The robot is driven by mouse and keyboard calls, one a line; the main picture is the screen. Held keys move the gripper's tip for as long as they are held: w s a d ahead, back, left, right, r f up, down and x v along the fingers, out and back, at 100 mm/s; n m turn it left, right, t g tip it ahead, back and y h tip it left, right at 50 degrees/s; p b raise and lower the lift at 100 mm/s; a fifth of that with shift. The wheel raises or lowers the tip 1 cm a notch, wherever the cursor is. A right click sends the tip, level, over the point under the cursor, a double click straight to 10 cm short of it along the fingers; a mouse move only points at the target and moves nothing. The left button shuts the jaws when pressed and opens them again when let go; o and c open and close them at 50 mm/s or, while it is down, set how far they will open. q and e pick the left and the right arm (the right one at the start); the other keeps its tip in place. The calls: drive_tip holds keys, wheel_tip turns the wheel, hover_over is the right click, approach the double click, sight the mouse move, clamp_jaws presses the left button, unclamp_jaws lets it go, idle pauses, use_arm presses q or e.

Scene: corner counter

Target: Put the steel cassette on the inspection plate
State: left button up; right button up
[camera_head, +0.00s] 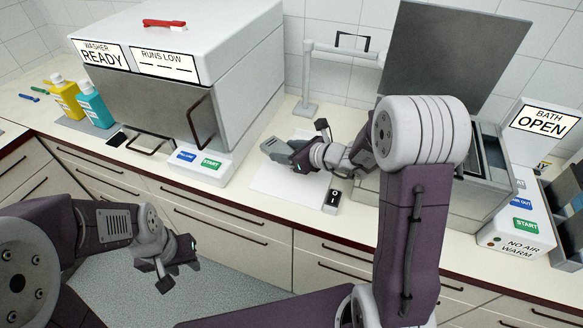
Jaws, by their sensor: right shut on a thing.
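My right gripper (292,156) reaches in from the right over the counter and is shut on a grey metal piece, which looks like the steel cassette (273,146). The gripper hides part of the cassette. Beneath and in front of it lies a flat white plate (279,187), which looks like the inspection plate. I cannot tell whether the cassette touches the plate or is held above it. My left gripper (188,249) hangs in front of the drawers, below the counter edge, away from both. Its fingers are too small and foreshortened to read.
A washer (235,85) stands left of the plate, with yellow (66,100) and teal (95,106) bottles beside it. A small black switch box (332,200) sits at the plate's right. An open-lidded bath (485,190) stands right. A grey post (305,85) rises behind.

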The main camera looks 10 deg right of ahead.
hover_over(287, 179)
wheel_tip(287, 179, down, 5)
drive_tip(key=shift+r+b, duration=0.1)
drive_tip(key=shift+b, duration=0.2)
drive_tip(key=shift+w, duration=0.1)
drive_tip(key=f, duration=0.4)
drive_tip(key=shift+s+b, duration=0.2)
drive_tip(key=shift+b, duration=0.1)
drive_tip(key=shift+w+f, duration=0.15)
drive_tip(key=shift+f+b, duration=0.15)
drive_tip(key=shift+b, duration=0.15)
drive_tip(key=o, duration=1.7)
drive_tip(key=shift+c, duration=0.2)
